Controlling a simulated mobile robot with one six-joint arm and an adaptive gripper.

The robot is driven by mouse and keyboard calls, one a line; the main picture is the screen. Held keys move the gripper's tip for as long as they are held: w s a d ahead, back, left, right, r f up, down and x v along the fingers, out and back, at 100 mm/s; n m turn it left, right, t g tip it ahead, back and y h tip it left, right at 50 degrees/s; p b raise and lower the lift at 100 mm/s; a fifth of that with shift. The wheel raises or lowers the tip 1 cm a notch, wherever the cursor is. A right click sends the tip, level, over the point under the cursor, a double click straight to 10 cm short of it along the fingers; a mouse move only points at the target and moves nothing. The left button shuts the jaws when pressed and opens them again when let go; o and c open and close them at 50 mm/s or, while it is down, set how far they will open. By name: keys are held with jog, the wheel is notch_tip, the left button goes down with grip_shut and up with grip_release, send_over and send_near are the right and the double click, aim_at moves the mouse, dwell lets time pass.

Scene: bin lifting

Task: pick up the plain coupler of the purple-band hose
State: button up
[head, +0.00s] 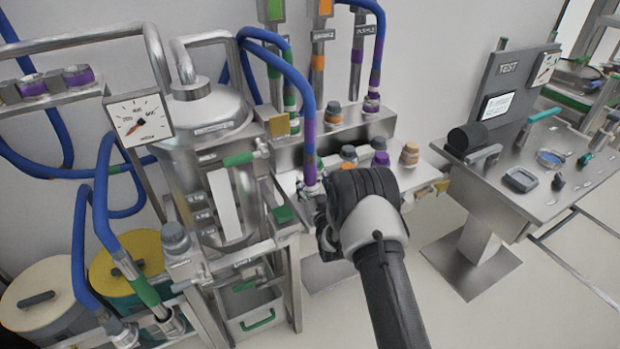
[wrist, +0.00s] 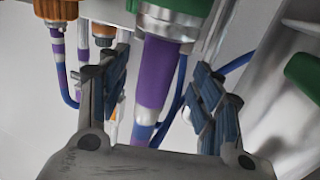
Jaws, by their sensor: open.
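A blue hose with purple bands (head: 309,132) hangs down in the middle of the head view. It ends in a plain silver coupler (head: 312,187) beside my gripper (head: 321,208). In the wrist view my gripper (wrist: 160,82) is open, with one finger on each side of a purple-banded hose (wrist: 156,75). A ribbed silver coupler (wrist: 168,22) with a green part at the picture's top edge lies just beyond the fingertips. The fingers look apart from the hose. My wrist hides part of the area below the coupler in the head view.
Another purple-banded hose (head: 375,75) stands to the right in a rack. Orange and purple caps (head: 380,158) sit on the steel shelf behind my gripper. A steel tank (head: 215,150) stands left. A test bench (head: 550,190) stands right, with clear floor in front.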

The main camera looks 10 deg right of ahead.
aim_at(311, 179)
jog(key=w+b, duration=0.1)
jog(key=w, duration=0.4)
jog(key=shift+f+b, duration=0.15)
jog(key=shift+b, duration=0.15)
jog(key=shift+c, duration=0.2)
jog(key=c, duration=1.4)
